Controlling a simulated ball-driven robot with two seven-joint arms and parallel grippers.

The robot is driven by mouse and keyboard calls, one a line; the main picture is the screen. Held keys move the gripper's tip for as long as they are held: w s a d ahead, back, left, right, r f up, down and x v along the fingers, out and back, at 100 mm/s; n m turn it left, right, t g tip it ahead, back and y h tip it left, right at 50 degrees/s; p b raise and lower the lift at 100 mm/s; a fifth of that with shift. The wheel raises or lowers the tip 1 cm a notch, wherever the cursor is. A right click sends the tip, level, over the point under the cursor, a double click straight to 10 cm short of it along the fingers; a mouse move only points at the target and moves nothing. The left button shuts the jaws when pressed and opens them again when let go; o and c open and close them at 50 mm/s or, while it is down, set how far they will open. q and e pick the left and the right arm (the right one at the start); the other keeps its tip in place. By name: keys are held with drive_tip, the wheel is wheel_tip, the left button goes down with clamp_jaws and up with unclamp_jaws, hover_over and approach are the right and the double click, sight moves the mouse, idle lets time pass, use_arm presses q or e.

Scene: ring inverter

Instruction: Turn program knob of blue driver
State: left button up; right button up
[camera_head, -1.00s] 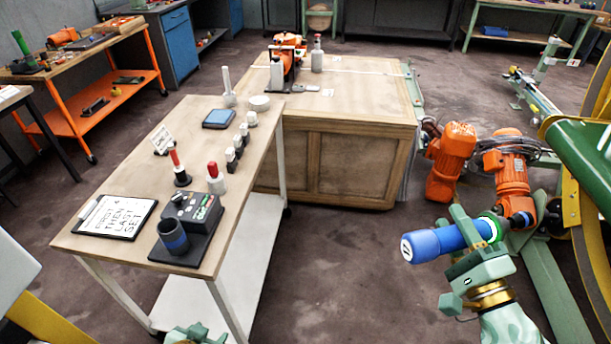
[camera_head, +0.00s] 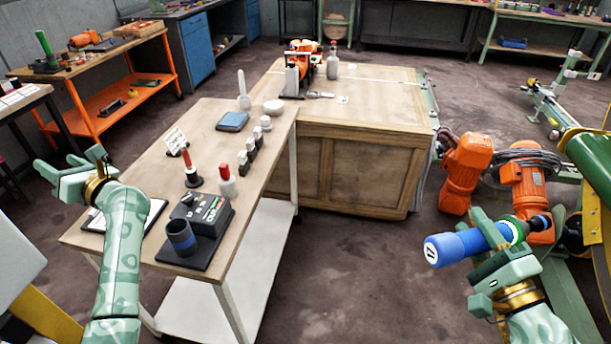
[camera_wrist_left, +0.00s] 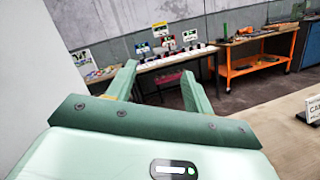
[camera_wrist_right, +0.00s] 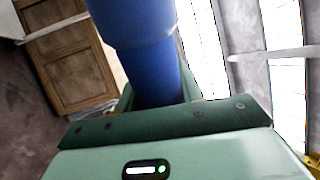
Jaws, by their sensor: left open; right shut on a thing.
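The blue driver (camera_head: 470,243) is a blue cylinder with a white mark on its near end, a green-lit ring and a dark tip at the far end. My right gripper (camera_head: 497,255) is shut on it and holds it in the air, right of the trolley table. In the right wrist view the blue body (camera_wrist_right: 140,45) rises between the fingers. My left gripper (camera_head: 72,172) is open and empty, raised over the left end of the trolley table. In the left wrist view its fingers (camera_wrist_left: 160,85) are apart with nothing between them. I cannot make out a program knob on the driver.
The trolley table (camera_head: 140,170) carries a dark station with a cup (camera_head: 181,238), red-handled tools, several small dark blocks and a blue pad (camera_head: 232,121). A wooden cabinet (camera_head: 360,165) stands behind. Orange robot parts (camera_head: 467,165) stand right. Floor between is clear.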

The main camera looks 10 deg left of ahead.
use_arm(q)
wheel_tip(320, 180, down, 3)
drive_tip(key=s+a+n+g+h, duration=0.1)
drive_tip(key=a+n+g+h, duration=0.25)
drive_tip(key=n, duration=0.35)
use_arm(e)
drive_tip(key=shift+w+d, duration=0.1)
drive_tip(key=shift+w, duration=0.15)
use_arm(q)
drive_tip(key=n+h+b, duration=0.1)
drive_tip(key=n+h, duration=1)
drive_tip(key=h, duration=0.8)
approach(187, 197)
drive_tip(key=shift+t, duration=0.35)
drive_tip(key=b+x, duration=0.4)
drive_tip(key=x, duration=0.1)
drive_tip(key=b+x, duration=0.2)
drive_tip(key=x, duration=0.1)
drive_tip(key=shift+s+f, duration=0.1)
drive_tip(key=shift+s, duration=0.2)
use_arm(e)
wheel_tip(187, 197, down, 8)
drive_tip(key=w, duration=0.1)
drive_tip(key=shift+w+d+f+g, duration=0.2)
drive_tip(key=shift+d+f+g, duration=0.1)
drive_tip(key=shift+g, duration=0.1)
use_arm(q)
drive_tip(key=shift+c, duration=0.3)
use_arm(e)
drive_tip(key=shift+r, duration=0.1)
